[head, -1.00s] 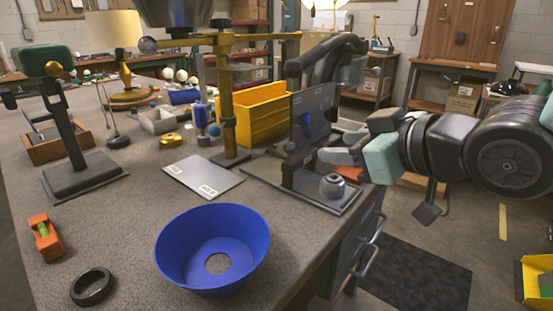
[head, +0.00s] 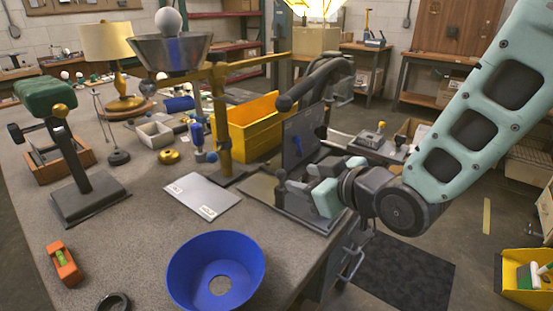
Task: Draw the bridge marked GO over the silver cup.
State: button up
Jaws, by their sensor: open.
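My gripper (head: 306,181) is open, with its fingers pointing left in front of a dark upright panel (head: 301,137) on a flat base at the table's right edge. I cannot tell whether the fingers touch anything. A wide silver metal bowl (head: 190,57) stands at the back on a brass post, with a pale ball above it. A flat grey plate (head: 201,194) with small labels lies left of the panel. I cannot read GO on any part, so I cannot tell which is the bridge.
A blue bowl (head: 216,272) stands at the table's front, with an orange level (head: 63,263) and a black ring (head: 115,302) to its left. A green-topped stand (head: 88,190) is at left.

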aim_at(284, 175)
jog(key=x, duration=1.1)
jog(key=shift+f, duration=0.1)
grip_shut()
